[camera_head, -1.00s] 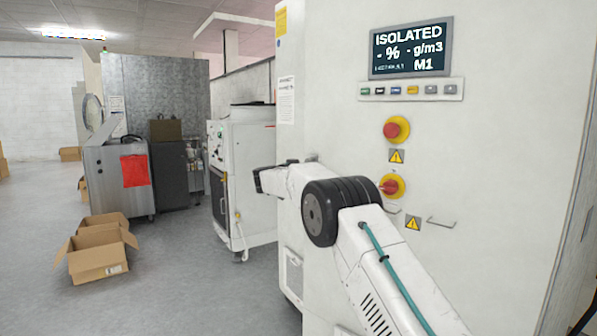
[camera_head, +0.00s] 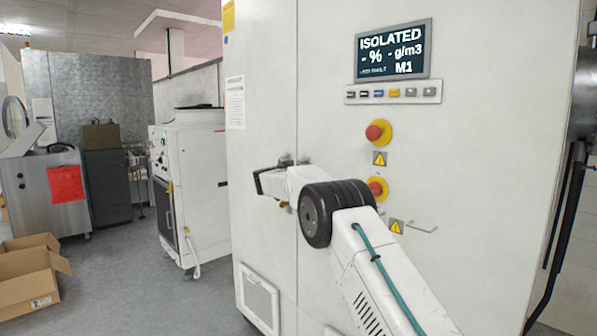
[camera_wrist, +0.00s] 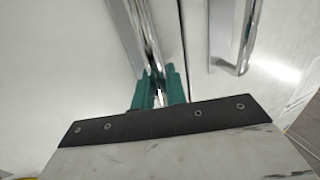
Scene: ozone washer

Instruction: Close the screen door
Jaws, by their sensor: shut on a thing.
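The screen door (camera_head: 470,190) is a large white cabinet panel with a dark display (camera_head: 393,50) reading "ISOLATED". A vertical seam (camera_head: 297,90) separates it from a narrower white panel (camera_head: 262,70) on the left. My gripper (camera_wrist: 160,88) has teal fingers shut on a shiny metal bar handle (camera_wrist: 147,35) in the wrist view. A second metal handle (camera_wrist: 243,45) is to the right, across a thin dark seam. In the head view my arm reaches left to the seam, and its wrist hides the handles and fingertips. I cannot tell whether the door is fully flush.
Emergency buttons (camera_head: 378,132) and small handles stick out from the door. A dark upright bar (camera_head: 565,220) stands at the right edge. A white machine (camera_head: 195,190) and an open cardboard box (camera_head: 30,275) are on the left, with grey floor between.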

